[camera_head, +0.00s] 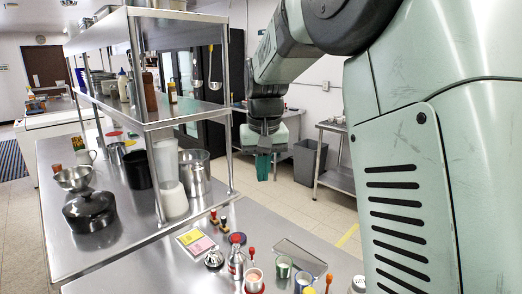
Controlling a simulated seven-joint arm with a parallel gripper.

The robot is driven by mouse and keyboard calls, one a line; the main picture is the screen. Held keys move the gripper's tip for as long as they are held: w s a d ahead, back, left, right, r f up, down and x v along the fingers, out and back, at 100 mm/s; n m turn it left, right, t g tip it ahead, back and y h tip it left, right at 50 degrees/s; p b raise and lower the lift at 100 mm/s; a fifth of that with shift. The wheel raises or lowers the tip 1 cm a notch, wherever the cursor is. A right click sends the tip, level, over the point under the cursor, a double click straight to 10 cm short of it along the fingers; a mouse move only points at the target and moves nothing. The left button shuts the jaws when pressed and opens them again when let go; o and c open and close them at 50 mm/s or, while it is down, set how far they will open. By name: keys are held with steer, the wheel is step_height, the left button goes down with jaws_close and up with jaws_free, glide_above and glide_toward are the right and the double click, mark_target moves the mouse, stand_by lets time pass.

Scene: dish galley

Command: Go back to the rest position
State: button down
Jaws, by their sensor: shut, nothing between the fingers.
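My arm reaches in from the upper right of the head view. My gripper (265,146) hangs at its end, pointing down, in the air beyond the near counter and to the right of the steel shelf rack.
A steel counter (135,255) holds a black pot (90,211), a metal bowl (74,178) and a tall steel pot (195,173) beside the shelf rack (230,110). Several jars and small bottles stand at the near edge. A grey bin (309,163) is on the floor behind.

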steer(key=s+d+r+t, duration=0.1)
steer(key=s+d+r, duration=0.15)
steer(key=s, duration=0.45)
steer(key=s+d+r+m+t, duration=0.1)
steer(key=s+d+r, duration=0.1)
steer(key=s+d, duration=0.35)
steer(key=s+d+r+t, duration=0.1)
steer(key=s+r, duration=0.2)
steer(key=s, duration=0.6)
steer(key=s+d+f, duration=0.1)
steer(key=s+f, duration=0.2)
steer(key=s, duration=0.4)
steer(key=shift+s+d+m+t, duration=0.3)
steer(key=shift+d+m, duration=0.1)
